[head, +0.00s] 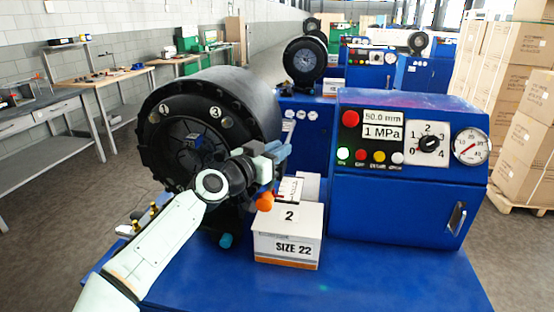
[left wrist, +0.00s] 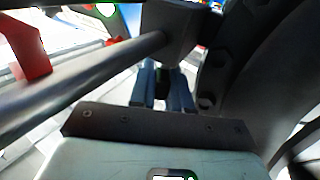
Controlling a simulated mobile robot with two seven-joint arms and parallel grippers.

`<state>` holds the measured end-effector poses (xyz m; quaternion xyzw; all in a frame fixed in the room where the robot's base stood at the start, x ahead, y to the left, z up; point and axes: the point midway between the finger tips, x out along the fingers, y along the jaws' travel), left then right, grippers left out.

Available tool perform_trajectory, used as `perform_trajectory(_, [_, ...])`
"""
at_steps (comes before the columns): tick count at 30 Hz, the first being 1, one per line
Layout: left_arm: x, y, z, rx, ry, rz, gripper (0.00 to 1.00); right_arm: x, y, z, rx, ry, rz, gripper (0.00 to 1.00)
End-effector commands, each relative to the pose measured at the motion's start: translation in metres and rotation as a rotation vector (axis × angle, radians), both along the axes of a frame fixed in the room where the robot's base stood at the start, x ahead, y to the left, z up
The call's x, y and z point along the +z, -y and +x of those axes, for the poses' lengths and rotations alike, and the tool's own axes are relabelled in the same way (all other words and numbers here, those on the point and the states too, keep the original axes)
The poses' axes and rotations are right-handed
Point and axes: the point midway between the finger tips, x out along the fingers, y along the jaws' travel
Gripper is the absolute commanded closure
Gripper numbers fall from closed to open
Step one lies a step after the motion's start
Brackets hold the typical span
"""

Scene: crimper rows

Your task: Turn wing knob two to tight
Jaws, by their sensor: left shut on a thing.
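My left gripper (head: 281,152) reaches to the right side of the black round crimper head (head: 225,90). In the left wrist view its two blue-grey fingers (left wrist: 163,88) are shut on a small dark part, mostly hidden between them. A dark grey block (left wrist: 178,30) with a metal rod lies just beyond the fingertips. I cannot tell whether the held part is wing knob two, and no number is readable on it. Number plates 1 (head: 164,109) and 3 (head: 215,112) show on the head's face. An orange knob (head: 265,201) and a blue knob (head: 225,241) show below my gripper.
A SIZE 22 box (head: 287,247) with a card marked 2 stands on the blue bench (head: 370,285) below my gripper. The blue control cabinet (head: 400,205), with dial and gauge, is to the right. The bench front is clear.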

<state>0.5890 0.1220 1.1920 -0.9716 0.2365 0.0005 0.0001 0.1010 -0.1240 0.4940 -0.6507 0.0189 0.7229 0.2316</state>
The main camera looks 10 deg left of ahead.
Motion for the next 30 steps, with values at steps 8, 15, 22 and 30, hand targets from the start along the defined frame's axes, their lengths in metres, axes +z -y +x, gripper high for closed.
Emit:
perform_trajectory(8, [0.002, -0.001, 0.000, -0.200, -0.002, -0.006, 1.00, 0.001, 0.000, 0.002, 0.000, 0.008, -0.001, 0.39])
perform_trajectory(15, [0.002, -0.001, -0.001, -0.281, 0.003, -0.003, 1.00, 0.007, 0.000, -0.002, 0.002, -0.008, 0.001, 0.39])
perform_trajectory(22, [0.001, -0.001, -0.001, -0.281, 0.003, -0.003, 1.00, 0.006, 0.000, -0.003, 0.003, -0.009, 0.001, 0.39])
perform_trajectory(30, [0.001, -0.001, -0.001, -0.281, 0.002, -0.003, 0.62, 0.006, 0.000, -0.002, 0.002, -0.008, 0.001, 0.39])
